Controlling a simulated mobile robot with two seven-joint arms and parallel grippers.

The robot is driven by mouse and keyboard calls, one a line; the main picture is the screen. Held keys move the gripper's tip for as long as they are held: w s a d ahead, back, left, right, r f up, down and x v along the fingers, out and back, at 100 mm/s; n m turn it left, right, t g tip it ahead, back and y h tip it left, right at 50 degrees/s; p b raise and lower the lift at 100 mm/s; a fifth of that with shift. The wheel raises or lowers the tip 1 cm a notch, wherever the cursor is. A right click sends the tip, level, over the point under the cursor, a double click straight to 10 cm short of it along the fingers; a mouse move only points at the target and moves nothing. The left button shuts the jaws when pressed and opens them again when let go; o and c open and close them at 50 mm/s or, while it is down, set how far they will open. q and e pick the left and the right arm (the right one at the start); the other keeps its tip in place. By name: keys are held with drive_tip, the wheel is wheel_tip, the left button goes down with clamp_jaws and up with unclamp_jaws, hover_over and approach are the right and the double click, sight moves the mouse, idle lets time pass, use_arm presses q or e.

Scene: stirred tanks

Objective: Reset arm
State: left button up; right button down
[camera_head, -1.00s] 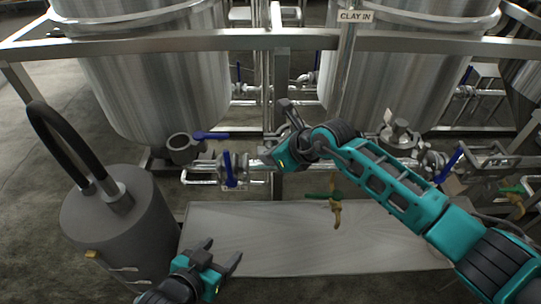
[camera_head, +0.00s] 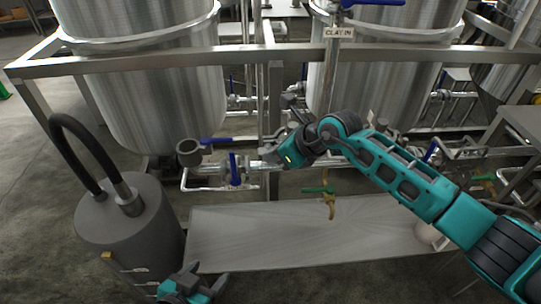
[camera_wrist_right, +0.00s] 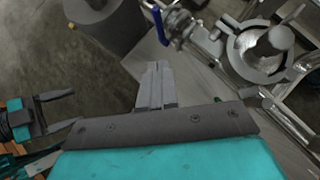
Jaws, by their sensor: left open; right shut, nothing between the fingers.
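My left gripper (camera_head: 207,277) is low in the head view, in front of the grey bench, with its dark fingers apart and nothing between them. It also shows at the left edge of the right wrist view (camera_wrist_right: 62,108). My right arm reaches in from the right in the head view. My right gripper (camera_head: 270,155) is in front of the frame's middle post, near the pipework. In the right wrist view its fingers (camera_wrist_right: 155,72) are together with nothing between them.
A dark grey cylinder (camera_head: 130,230) with a black hose stands at the left. A flat grey bench (camera_head: 300,245) is mostly bare. Two steel tanks (camera_head: 160,100) stand behind a metal frame. A blue-handled valve (camera_head: 233,170) and a green-handled valve (camera_head: 318,190) lie close to my right arm.

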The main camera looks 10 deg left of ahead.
drive_tip(key=s+a+r+m+t+y, duration=0.2)
drive_tip(key=s+a+r+m+y, duration=0.15)
drive_tip(key=s+m+y, duration=0.65)
drive_tip(key=s+d+f+m+t+h, duration=0.1)
drive_tip(key=d+f+m+t+h, duration=0.4)
drive_tip(key=d+m, duration=0.6)
drive_tip(key=d+f+m+t+h, duration=0.3)
drive_tip(key=d+m+t+h, duration=0.25)
drive_tip(key=m, duration=0.95)
drive_tip(key=s+d+f+m+g+h, duration=0.5)
drive_tip(key=s+d+f+m, duration=0.5)
drive_tip(key=s+d, duration=0.1)
drive_tip(key=shift+s+f+g, duration=0.3)
drive_tip(key=shift+s+g, duration=0.05)
drive_tip(key=shift+s, duration=0.35)
drive_tip(key=c, duration=1.9)
unclamp_jaws()
drive_tip(key=shift+d+h, duration=0.1)
drive_tip(key=shift+h, duration=0.15)
